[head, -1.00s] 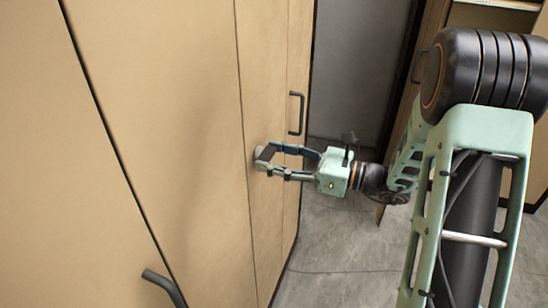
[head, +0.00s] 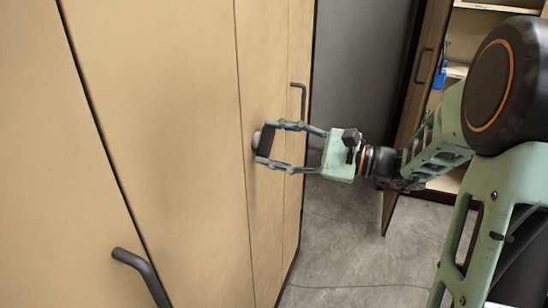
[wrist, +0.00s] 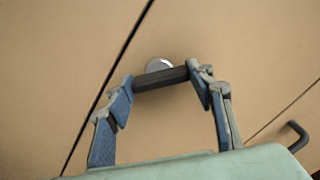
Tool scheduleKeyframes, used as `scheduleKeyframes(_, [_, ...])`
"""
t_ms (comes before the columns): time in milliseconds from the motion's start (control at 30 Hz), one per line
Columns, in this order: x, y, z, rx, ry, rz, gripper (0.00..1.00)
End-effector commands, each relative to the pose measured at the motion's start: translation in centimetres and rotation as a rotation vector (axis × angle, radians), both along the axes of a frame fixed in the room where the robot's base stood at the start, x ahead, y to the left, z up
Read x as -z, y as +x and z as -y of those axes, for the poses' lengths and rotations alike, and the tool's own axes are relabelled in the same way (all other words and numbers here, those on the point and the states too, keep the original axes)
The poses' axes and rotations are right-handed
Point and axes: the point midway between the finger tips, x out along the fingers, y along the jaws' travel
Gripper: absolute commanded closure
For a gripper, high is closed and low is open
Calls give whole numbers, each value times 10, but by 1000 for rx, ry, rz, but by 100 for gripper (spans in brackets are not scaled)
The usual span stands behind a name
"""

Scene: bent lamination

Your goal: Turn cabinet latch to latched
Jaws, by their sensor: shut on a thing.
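The cabinet latch (head: 266,141) is a dark bar on a round grey base, set on a tan door panel (head: 185,120). In the wrist view the latch bar (wrist: 160,78) lies slightly tilted, with its right end a little higher, and its round metal base (wrist: 158,64) shows behind it. My gripper (head: 267,142) reaches in from the right and is shut on the latch, one finger at each end of the bar. In the wrist view my gripper (wrist: 163,85) has its fingertips against both bar ends. The fingertips hide the ends of the bar.
A dark bar handle (head: 297,98) is on the panel edge beyond the latch, and another handle (head: 142,272) is at the lower left. An open cabinet with shelves and a blue item (head: 440,77) stands at the right. Grey floor (head: 340,240) is clear.

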Motion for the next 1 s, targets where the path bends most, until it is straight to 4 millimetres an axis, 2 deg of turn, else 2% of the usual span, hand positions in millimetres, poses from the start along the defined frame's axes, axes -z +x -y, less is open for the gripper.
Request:
scheduleKeyframes(33, [7,0,0,1,-17,46,75])
scheduleKeyframes(600, [6,0,0,0,-188,514,75])
scheduleKeyframes(1000, [2,0,0,0,-247,675,75])
